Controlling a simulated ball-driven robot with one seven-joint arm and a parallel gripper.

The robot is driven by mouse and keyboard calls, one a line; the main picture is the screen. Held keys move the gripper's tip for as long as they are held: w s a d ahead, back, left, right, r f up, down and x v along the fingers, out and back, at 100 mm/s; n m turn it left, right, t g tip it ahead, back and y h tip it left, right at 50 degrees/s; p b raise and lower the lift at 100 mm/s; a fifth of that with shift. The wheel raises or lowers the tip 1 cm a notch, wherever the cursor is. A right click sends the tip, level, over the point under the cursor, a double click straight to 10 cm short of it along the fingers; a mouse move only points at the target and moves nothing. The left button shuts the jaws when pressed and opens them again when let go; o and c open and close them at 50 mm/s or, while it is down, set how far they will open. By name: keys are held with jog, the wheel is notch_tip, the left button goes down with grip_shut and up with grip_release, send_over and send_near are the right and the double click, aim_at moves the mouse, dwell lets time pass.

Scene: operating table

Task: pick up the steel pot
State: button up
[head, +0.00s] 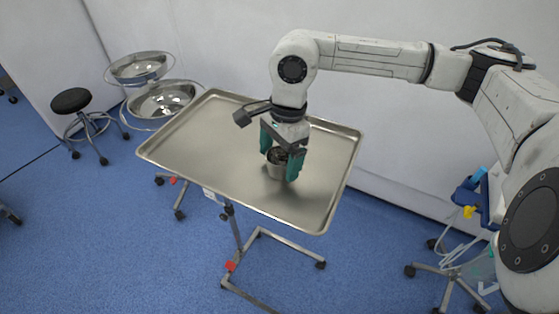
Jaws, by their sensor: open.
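The steel pot (275,171) is a small round metal cup standing on the metal tray table (205,140). Its mouth looks dark inside. My gripper (280,168) points down over the pot, with one teal finger on the left of it and one on the right. The fingers are apart and reach down beside the pot's wall. I cannot tell whether either finger touches it. The right finger and the gripper body hide part of the pot's rim.
The rest of the tray is bare, with a raised rim around it. Behind it on the left stand two steel basins (165,99) on a stand and a black stool (72,101). A wheeled stand with blue and yellow parts (470,200) is at the right. The white wall is close behind.

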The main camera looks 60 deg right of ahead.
jog(key=shift+c, duration=0.5)
jog(key=c, duration=1)
